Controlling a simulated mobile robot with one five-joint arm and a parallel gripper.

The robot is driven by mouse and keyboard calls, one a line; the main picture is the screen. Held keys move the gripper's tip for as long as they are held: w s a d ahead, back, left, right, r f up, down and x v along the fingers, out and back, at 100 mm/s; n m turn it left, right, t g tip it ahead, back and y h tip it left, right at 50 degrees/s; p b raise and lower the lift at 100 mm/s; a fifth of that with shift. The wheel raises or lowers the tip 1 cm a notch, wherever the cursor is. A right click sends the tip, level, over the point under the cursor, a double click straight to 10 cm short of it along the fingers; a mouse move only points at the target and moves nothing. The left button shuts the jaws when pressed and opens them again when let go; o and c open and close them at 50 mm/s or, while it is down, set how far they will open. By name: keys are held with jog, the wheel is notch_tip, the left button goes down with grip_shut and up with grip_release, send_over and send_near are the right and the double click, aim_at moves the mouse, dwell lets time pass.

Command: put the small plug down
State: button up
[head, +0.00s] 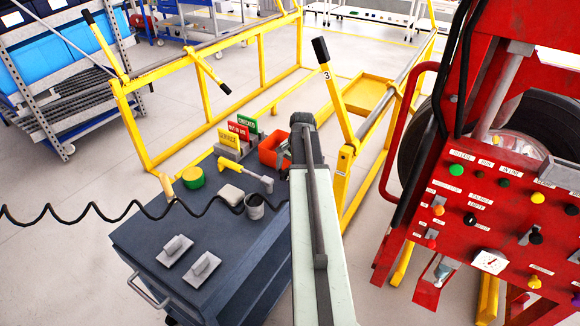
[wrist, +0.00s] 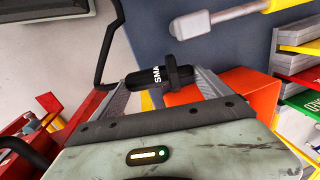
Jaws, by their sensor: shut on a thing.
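In the wrist view a black small plug (wrist: 158,78), with white lettering starting "SMA", lies between the fingertips of my gripper (wrist: 163,82). My gripper is shut on it and holds it crosswise, near the edge of the dark blue trolley top (wrist: 160,40). In the head view my arm reaches over the right side of the trolley (head: 150,240), and my gripper (head: 284,152) is mostly hidden beside the orange bin. I cannot make out the plug in the head view.
A red machine (head: 470,215) stands at right.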

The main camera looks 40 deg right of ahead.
jog(key=s+a+r, duration=0.1)
jog(key=s+a, duration=0.6)
jog(key=s, duration=0.2)
jog(key=shift+p, duration=0.45)
jog(key=shift+s, duration=0.15)
